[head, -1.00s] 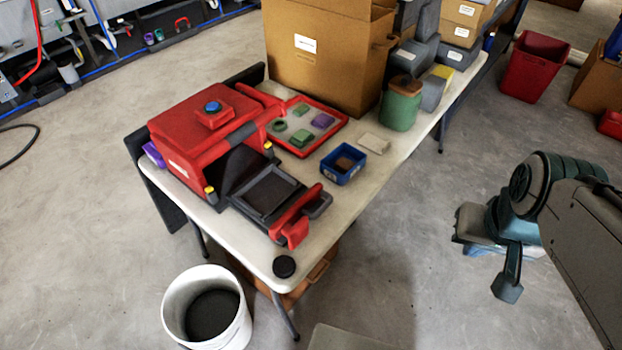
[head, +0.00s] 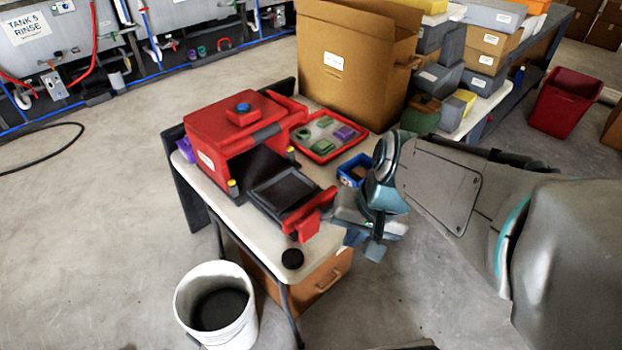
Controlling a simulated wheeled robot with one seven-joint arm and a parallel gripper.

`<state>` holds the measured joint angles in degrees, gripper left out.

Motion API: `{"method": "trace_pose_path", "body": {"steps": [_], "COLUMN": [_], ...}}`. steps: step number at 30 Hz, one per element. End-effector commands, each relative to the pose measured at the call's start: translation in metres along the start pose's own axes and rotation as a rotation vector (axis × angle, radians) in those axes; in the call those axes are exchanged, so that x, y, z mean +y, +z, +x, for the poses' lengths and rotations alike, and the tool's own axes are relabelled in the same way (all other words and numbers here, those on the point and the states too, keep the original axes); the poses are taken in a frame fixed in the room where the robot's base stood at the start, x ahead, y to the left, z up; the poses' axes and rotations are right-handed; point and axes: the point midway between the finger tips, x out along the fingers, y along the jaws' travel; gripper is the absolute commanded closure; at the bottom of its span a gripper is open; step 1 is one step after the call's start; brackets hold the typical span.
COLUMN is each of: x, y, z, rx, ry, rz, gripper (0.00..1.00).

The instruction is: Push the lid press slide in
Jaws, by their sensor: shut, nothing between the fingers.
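The lid press (head: 228,122) is a red box with a blue button on top, near the left end of the table. Its slide (head: 283,189), a dark flat tray, is out of the front opening. The slide's red handle (head: 312,216) faces the table's near right edge. My gripper (head: 343,217) is shut and empty, just right of the handle. In this view it looks close to the handle, but I cannot tell if they touch. My wrist partly hides it, and the fingertips are hard to make out.
A red tray (head: 309,147) with green and purple pieces and a blue bin (head: 346,178) lie behind the slide. A white bucket (head: 243,335) stands on the floor. A large cardboard box (head: 345,85) stands behind.

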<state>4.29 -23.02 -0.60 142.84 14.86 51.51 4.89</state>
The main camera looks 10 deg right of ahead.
Motion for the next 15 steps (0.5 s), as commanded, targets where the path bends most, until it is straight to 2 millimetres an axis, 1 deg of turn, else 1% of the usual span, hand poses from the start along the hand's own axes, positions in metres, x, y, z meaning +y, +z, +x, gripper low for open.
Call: {"method": "trace_pose_path", "body": {"steps": [1, 3, 5, 6, 8, 9, 11, 12, 14, 15], "x": [-0.002, -0.010, -0.017, -0.020, -0.023, -0.024, -0.023, -0.020, -0.014, -0.008], "y": [-0.003, -0.010, -0.019, -0.027, -0.040, -0.051, -0.068, -0.080, -0.099, -0.111], "z": [0.023, 0.043, 0.058, 0.068, 0.082, 0.091, 0.105, 0.114, 0.127, 0.135], "rx": [-0.041, -0.093, -0.136, -0.163, -0.201, -0.225, -0.259, -0.280, -0.309, -0.325], "ry": [-0.053, -0.141, -0.215, -0.263, -0.335, -0.383, -0.453, -0.499, -0.568, -0.612], "rz": [0.122, 0.312, 0.478, 0.590, 0.761, 0.875, 1.050, 1.166, 1.336, 1.443], "gripper": [1.00, 1.00, 1.00, 1.00, 1.00, 1.00, 1.00, 1.00, 1.00, 1.00]}}
